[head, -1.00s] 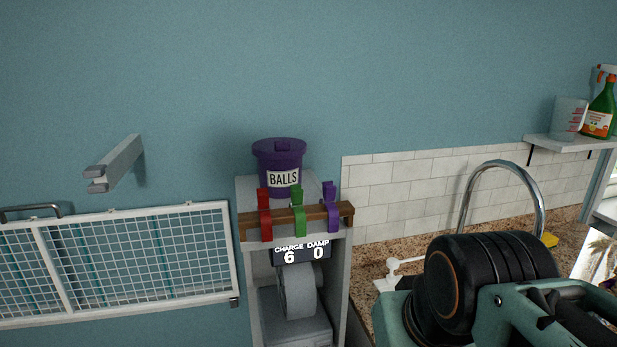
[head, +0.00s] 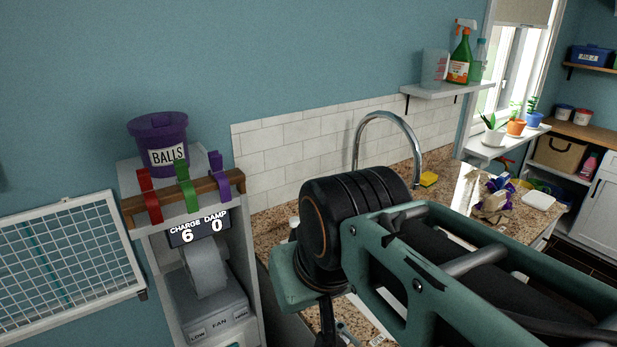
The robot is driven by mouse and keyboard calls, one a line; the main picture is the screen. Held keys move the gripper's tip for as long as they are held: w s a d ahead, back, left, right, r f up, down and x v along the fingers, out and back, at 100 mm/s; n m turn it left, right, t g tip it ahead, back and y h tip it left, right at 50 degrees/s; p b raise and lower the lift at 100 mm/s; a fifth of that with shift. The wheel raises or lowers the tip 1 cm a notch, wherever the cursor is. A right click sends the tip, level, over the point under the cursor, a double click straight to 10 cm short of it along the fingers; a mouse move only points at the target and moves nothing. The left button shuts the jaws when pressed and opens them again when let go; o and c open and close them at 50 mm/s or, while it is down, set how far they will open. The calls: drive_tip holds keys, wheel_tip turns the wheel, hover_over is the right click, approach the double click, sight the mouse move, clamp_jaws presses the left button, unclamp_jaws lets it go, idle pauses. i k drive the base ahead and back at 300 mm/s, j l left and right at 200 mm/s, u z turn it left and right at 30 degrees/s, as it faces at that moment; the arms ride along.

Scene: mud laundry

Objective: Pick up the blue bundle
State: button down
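No thing is plainly a separate blue bundle. The closest match is a small crumpled blue-purple and beige item (head: 497,193) on the far right of the granite counter, too small to make out well. My teal and black arm crosses the lower right of the head view and covers part of the counter. My gripper's fingertips cannot be made out, and nothing is seen held.
A purple BALLS bucket (head: 160,141) stands on a grey cabinet with red, green and purple clips on its wooden rail (head: 163,205). A chrome faucet (head: 388,118), a yellow sponge (head: 428,179) and a wall shelf (head: 455,90) with bottles stand behind my arm.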

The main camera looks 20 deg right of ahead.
sight(503, 183)
drive_tip(key=z, duration=1.95)
